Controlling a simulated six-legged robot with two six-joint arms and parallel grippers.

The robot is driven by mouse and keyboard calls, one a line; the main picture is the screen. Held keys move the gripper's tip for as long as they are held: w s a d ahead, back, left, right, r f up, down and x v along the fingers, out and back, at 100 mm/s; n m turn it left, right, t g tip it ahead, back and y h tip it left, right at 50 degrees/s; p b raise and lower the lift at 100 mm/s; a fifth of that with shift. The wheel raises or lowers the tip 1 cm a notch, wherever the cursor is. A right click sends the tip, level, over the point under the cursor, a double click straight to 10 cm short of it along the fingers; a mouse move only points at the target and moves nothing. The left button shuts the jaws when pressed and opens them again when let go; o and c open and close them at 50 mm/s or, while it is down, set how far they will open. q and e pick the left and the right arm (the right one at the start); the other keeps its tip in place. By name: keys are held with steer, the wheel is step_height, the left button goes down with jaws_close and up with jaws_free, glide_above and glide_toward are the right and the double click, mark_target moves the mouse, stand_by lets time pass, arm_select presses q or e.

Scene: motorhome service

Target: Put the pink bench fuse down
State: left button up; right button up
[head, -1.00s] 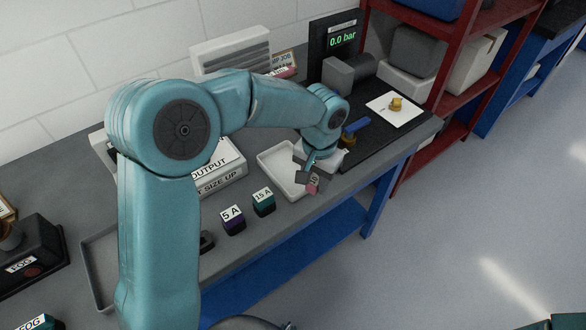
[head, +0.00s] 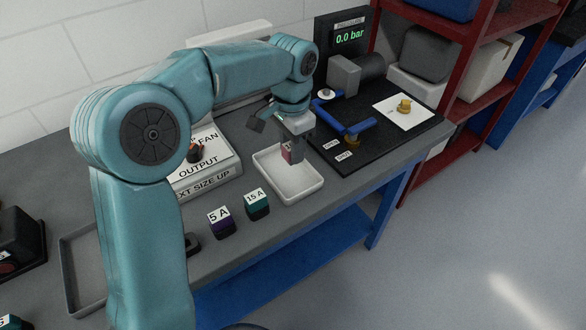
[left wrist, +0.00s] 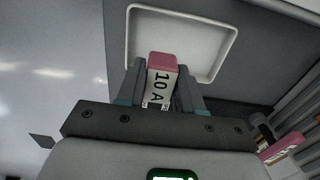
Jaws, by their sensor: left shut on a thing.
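The pink bench fuse (head: 286,155), a small block with a white face, is held in my left gripper (head: 293,148) over the white tray (head: 297,191). In the left wrist view the fuse (left wrist: 162,76) reads "10 A" and sits between the two fingers of the gripper (left wrist: 160,92), pink end outward. The tray (left wrist: 222,62) shows beyond it there. The fuse overlaps the tray in the head view; whether it touches the tray floor I cannot tell. My right gripper is not in view.
A purple 5 A block (head: 221,223) and a teal 15 A block (head: 257,204) stand left of the tray. The fan output box (head: 210,172) is behind them. A black mat (head: 385,147) with a blue-handled valve (head: 352,130) lies to the right. The bench's front edge is close.

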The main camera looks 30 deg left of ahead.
arm_select(q)
step_height(320, 180, down, 7)
steer(key=shift+w, duration=0.15)
steer(key=shift+r, duration=0.1)
steer(key=shift+f+b, duration=0.25)
steer(key=shift+b, duration=0.05)
steer(key=o, duration=1)
steer(key=shift+r, duration=0.1)
